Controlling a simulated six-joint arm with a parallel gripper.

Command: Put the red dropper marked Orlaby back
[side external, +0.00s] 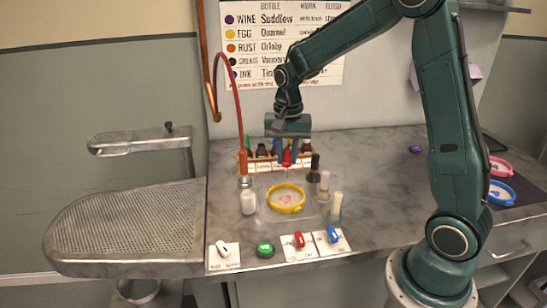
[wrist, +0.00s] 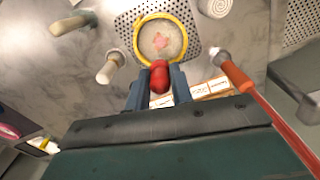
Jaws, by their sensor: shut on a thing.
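The red dropper (side external: 287,157) is at the bottle rack at the back of the counter; its red bulb shows in the wrist view (wrist: 159,76). My gripper (side external: 287,162) is shut on the bulb, one blue-grey finger on each side, pointing down. The rack (side external: 262,167) has a row of white labels along its front and holds several dark bottles. The dropper's lower part is hidden, so I cannot tell whether it is seated in its bottle or above it. The Orlaby marking is not legible on it.
A yellow hoop (side external: 285,211) with pink-stained cloth lies before the rack. A dark bottle (side external: 314,167), pale upright tools (side external: 336,206) and a white cylinder (side external: 248,203) stand around it. A red hose (side external: 239,110) hangs left. Switches (side external: 300,240) line the front edge. Counter to the right is mostly clear.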

